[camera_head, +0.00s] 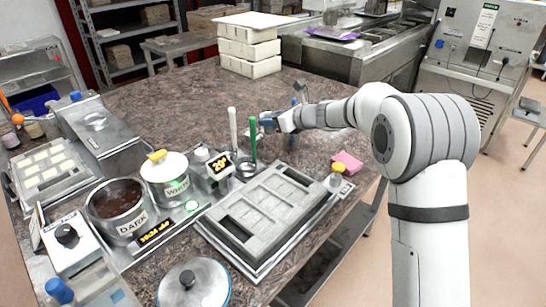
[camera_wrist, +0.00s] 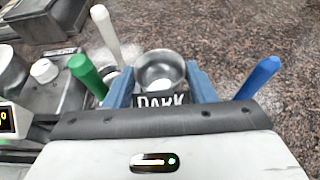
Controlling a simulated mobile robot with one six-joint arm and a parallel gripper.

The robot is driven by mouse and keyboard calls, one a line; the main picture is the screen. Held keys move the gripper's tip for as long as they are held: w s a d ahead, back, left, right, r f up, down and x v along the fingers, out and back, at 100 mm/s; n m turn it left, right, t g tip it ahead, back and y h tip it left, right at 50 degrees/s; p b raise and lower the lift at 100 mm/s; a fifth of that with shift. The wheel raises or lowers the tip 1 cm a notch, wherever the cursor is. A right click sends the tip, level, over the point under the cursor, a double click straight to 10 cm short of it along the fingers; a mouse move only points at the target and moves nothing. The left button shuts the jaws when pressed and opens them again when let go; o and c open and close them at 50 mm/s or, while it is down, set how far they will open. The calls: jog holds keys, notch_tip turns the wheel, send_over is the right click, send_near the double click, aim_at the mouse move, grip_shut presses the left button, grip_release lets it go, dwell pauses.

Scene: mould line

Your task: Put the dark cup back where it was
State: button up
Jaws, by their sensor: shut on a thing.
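The dark cup (camera_wrist: 160,68) is a small round metal cup with a black DARK label on its front. My gripper (camera_wrist: 161,84) has its blue fingers shut on either side of the cup. The cup looks upright, with a bright white patch inside it. In the head view my gripper (camera_head: 270,122) is over the table behind the mould tray, and the cup is too small to make out clearly. A white handle (camera_wrist: 105,34) and a green handle (camera_wrist: 87,75) stand just left of the cup, and a blue handle (camera_wrist: 257,78) stands to its right.
The mould tray (camera_head: 243,236) lies in front of my gripper. The DARK pot (camera_head: 130,232) and WHITE pot (camera_head: 172,190) stand left of it. A pink sponge (camera_head: 347,162) and a yellow-capped jar (camera_head: 336,178) are at the right. White boxes (camera_head: 249,48) stand behind. The tabletop beyond my gripper is clear.

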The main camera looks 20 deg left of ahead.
notch_tip(320, 180, down, 9)
jog(key=shift+f, duration=0.1)
dwell(0.3)
jog(key=shift+f+b, duration=0.15)
jog(key=shift+b, duration=0.2)
jog(key=o, duration=0.8)
jog(key=shift+d+r, duration=0.3)
jog(key=v, duration=1.1)
jog(key=shift+s+d+b, duration=0.2)
jog(key=shift+b, duration=0.1)
jog(key=shift+r, duration=0.1)
